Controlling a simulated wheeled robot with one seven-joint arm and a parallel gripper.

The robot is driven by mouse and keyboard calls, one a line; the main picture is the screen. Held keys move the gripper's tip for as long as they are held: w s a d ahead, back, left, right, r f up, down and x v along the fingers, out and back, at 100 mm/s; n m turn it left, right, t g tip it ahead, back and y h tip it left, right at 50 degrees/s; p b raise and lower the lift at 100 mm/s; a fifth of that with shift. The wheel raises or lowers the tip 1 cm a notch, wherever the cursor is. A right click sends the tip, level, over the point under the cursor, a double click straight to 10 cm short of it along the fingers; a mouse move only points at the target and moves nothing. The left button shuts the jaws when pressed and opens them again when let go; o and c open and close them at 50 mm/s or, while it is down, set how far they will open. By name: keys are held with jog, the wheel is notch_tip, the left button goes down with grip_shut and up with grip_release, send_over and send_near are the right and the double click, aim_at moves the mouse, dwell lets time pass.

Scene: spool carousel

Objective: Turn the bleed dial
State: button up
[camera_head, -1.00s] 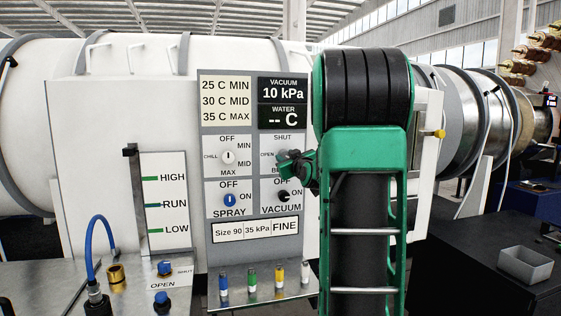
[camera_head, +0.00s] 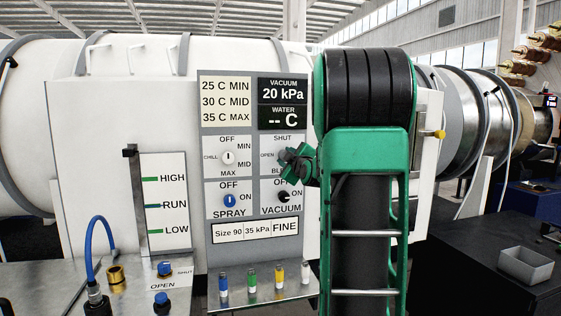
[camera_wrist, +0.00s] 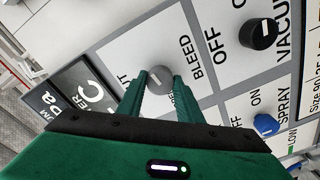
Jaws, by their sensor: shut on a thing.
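The bleed dial (camera_wrist: 158,79) is a small round grey knob with a pale pointer line, on a white panel square marked BLEED, OPEN and SHUT. In the wrist view my gripper (camera_wrist: 160,84) has its two green fingers shut on the sides of the dial. In the head view my gripper (camera_head: 287,160) sits at the bleed square and hides the dial. The vacuum display (camera_head: 283,90) reads 20 kPa, and the water display below it reads "-- C".
The black vacuum knob (camera_head: 284,196) sits just below my gripper. The blue spray knob (camera_head: 230,201) and white chill knob (camera_head: 228,158) are to the left. A ledge with several coloured pegs (camera_head: 252,281) juts out below. A grey bin (camera_head: 526,264) stands at right.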

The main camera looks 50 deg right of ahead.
jog(key=shift+w+a, duration=0.3)
jog(key=shift+a, duration=0.1)
jog(key=o, duration=1)
jog(key=shift+o, duration=0.2)
jog(key=shift+s+d, duration=0.1)
jog(key=shift+s, duration=0.05)
jog(key=shift+s, duration=0.1)
jog(key=v, duration=1)
jog(key=shift+s+a, duration=0.2)
